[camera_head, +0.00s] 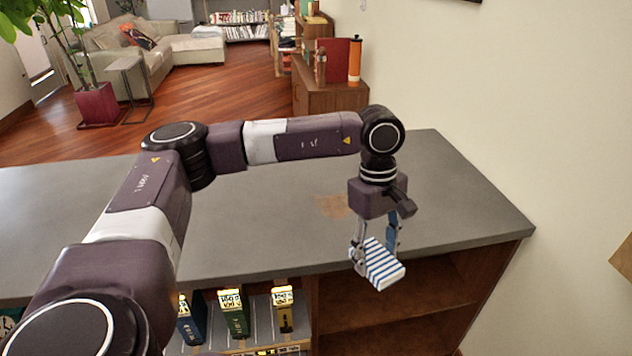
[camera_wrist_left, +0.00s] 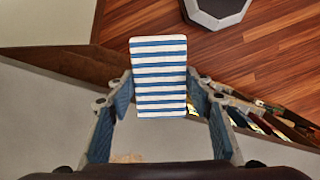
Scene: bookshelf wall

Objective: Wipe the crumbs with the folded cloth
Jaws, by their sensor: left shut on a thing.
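The folded cloth (camera_head: 383,268), white with blue stripes, is held between the fingers of my left gripper (camera_head: 375,243). It overlaps the counter's front edge in the head view. In the left wrist view the cloth (camera_wrist_left: 158,76) sits between both blue finger pads, with wooden floor behind much of it. The crumbs (camera_head: 333,206) show as a light brown patch on the grey counter, just left of and behind my left gripper. A small part of the crumbs (camera_wrist_left: 127,158) shows at the bottom of the wrist view. My right gripper is not in view.
The grey counter (camera_head: 470,215) has free room right of the gripper and ends near a white wall. Below its front edge are open wooden shelves (camera_head: 400,312) and several books (camera_head: 235,313). An orange cylinder (camera_head: 354,60) stands on a cabinet behind.

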